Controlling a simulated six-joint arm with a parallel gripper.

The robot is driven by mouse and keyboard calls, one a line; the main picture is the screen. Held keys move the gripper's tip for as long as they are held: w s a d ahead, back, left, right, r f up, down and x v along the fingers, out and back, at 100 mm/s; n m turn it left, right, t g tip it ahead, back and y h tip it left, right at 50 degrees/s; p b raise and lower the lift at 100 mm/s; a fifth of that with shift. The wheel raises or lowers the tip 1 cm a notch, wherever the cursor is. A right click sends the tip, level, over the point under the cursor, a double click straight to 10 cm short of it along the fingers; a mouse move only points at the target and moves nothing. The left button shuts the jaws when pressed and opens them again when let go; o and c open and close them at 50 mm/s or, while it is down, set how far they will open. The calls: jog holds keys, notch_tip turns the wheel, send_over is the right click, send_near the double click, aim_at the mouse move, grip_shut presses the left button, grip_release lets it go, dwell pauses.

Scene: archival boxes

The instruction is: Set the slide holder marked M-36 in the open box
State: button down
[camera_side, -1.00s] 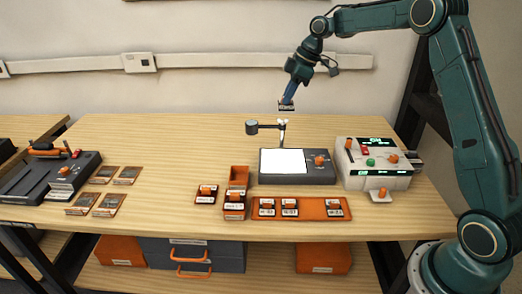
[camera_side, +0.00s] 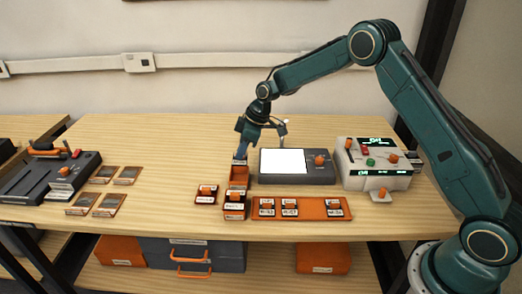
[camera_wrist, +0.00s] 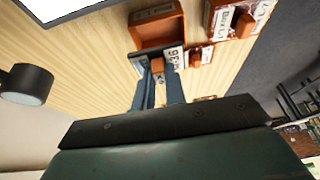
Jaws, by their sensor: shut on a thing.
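My gripper (camera_side: 243,148) is shut on a slide holder (camera_wrist: 160,66), which hangs over the back part of the open orange box (camera_side: 239,173). In the wrist view the holder's white label (camera_wrist: 175,57) appears upside down and seems to read M-36. The holder also shows as a small dark and pale piece below my fingers in the side view (camera_side: 240,160). The open box shows just beyond the holder in the wrist view (camera_wrist: 160,28). I cannot tell whether the holder touches the box.
Labelled boxes with orange knobs stand at the left (camera_side: 206,195) and front (camera_side: 234,206) of the open box. An orange mat (camera_side: 312,208) with three holders lies right. A light table (camera_side: 326,178), a lamp (camera_wrist: 25,84) and a grey device (camera_side: 374,166) stand nearby.

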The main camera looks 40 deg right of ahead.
aim_at(243, 159)
jog(key=shift+a+f, duration=0.4)
jog(key=shift+f, duration=0.1)
jog(key=shift+f, duration=0.1)
jog(key=shift+f, duration=1.35)
jog(key=shift+f, duration=0.2)
jog(key=shift+f, duration=0.65)
jog(key=shift+f, duration=0.2)
jog(key=shift+f, duration=0.6)
jog(key=shift+f, duration=0.4)
